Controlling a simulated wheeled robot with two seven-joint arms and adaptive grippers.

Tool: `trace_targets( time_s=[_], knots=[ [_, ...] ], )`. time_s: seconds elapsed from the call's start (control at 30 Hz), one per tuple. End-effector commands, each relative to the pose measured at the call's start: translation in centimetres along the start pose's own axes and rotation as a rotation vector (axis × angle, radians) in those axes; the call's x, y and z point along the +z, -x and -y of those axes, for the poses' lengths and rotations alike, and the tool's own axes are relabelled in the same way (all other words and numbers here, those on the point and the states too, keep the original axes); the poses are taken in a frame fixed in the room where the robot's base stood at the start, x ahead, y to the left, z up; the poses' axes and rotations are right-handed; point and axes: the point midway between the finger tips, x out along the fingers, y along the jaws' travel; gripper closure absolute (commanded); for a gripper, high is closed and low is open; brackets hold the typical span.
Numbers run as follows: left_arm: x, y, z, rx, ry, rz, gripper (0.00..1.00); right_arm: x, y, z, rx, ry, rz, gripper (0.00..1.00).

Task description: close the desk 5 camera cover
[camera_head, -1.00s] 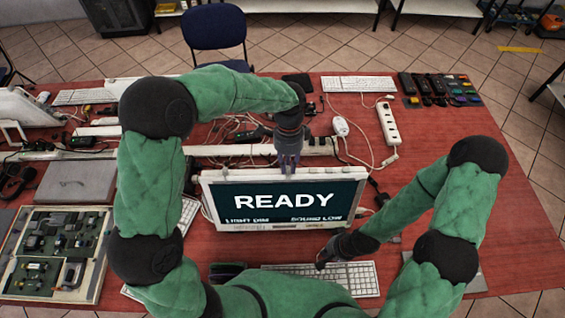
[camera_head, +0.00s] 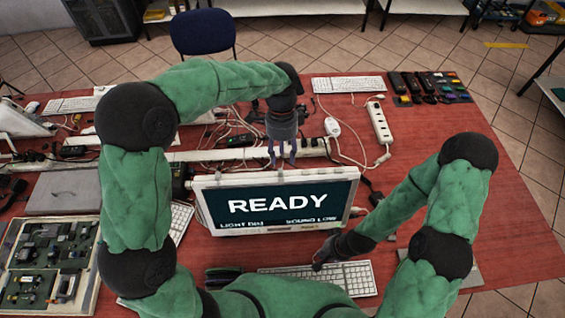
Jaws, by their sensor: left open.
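A monitor (camera_head: 277,203) stands on the red desk in front of me, its screen reading READY, with smaller text on light and sound below. I cannot make out a camera cover on its top edge. My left gripper (camera_head: 282,162) points down just behind the monitor's top edge, fingers apart and nothing seen between them. Its fingertips are partly close to the top bezel; I cannot tell if they touch. My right gripper (camera_head: 320,262) is low over the keyboard (camera_head: 345,277) in front of the monitor; its fingers are too small and dark to read.
A cable tangle (camera_head: 240,130) and a pale rail lie behind the monitor. A power strip (camera_head: 379,122) and white mouse (camera_head: 332,126) lie to the right. A tray of circuit boards (camera_head: 48,262) is at left. The desk's right side is mostly clear.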

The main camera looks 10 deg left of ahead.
Motion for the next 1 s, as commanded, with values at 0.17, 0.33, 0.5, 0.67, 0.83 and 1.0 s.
trace_targets(
  time_s=[0.17, 0.33, 0.5, 0.67, 0.83, 1.0],
  knots=[
    [-0.1, 3.4, 0.0, -0.002, -0.001, -0.002, 0.55, 0.0, 0.0, 0.0, 0.0, 0.0, 0.0, 1.0],
    [-0.2, 5.4, 0.0, -0.001, -0.001, -0.001, 0.55, 0.0, 0.0, 0.0, 0.0, 0.0, 0.0, 1.0],
    [-0.1, 6.2, 0.0, 0.0, -0.001, -0.001, 0.55, 0.0, 0.0, 0.0, 0.0, 0.0, 0.0, 1.0],
    [-0.1, 6.2, 0.0, 0.0, -0.001, -0.001, 0.55, 0.0, 0.0, 0.0, 0.0, 0.0, 0.0, 1.0],
    [-0.1, 6.2, 0.0, 0.0, -0.001, -0.001, 0.55, 0.0, 0.0, 0.0, 0.0, 0.0, 0.0, 1.0],
    [-0.1, 6.2, 0.0, 0.0, -0.001, -0.001, 0.55, 0.0, 0.0, 0.0, 0.0, 0.0, 0.0, 1.0]
  ],
)
